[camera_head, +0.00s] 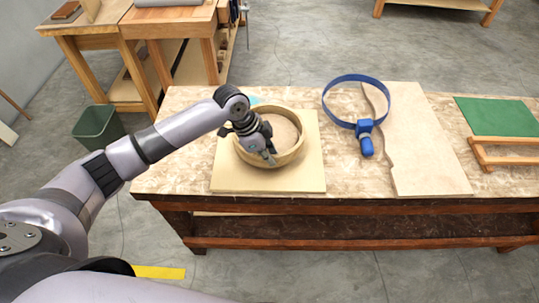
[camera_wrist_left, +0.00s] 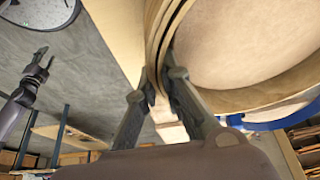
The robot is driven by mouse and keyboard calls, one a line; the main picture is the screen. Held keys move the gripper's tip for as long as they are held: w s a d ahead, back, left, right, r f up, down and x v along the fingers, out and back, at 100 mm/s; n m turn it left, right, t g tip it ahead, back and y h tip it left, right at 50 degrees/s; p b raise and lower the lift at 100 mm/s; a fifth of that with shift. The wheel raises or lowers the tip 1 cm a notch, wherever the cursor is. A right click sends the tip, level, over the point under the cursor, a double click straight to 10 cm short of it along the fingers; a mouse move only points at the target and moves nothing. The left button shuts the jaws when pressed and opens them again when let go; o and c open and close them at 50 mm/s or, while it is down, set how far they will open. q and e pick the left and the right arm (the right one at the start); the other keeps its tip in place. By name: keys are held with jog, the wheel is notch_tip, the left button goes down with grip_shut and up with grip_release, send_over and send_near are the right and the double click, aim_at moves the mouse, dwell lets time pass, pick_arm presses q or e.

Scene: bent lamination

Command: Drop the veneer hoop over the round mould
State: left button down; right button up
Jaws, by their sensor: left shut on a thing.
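The veneer hoop (camera_head: 300,143) is a pale wooden ring over the square baseboard (camera_head: 232,180) on the bench. The round mould (camera_head: 285,130) shows as a flat, pinkish-tan disc inside the ring. The hoop looks to be around the mould, but I cannot tell how far down it sits. My left gripper (camera_head: 268,156) is shut on the hoop's near wall. In the left wrist view the left fingers (camera_wrist_left: 160,82) pinch the layered hoop wall (camera_wrist_left: 160,30), with the round tan face (camera_wrist_left: 245,40) beside them.
A blue strap clamp (camera_head: 364,125) lies right of the baseboard, by a wavy-edged pale sheet (camera_head: 425,150). A green mat (camera_head: 497,117) and a wooden frame (camera_head: 500,142) lie at the bench's right end. A green bin (camera_head: 98,128) stands on the floor at left.

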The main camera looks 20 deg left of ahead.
pick_arm(q)
jog(key=shift+f, duration=0.1)
jog(key=c, duration=1.7)
grip_release()
jog(key=shift+w, duration=0.1)
jog(key=shift+o, duration=0.2)
jog(key=v, duration=1.2)
jog(key=shift+d, duration=0.1)
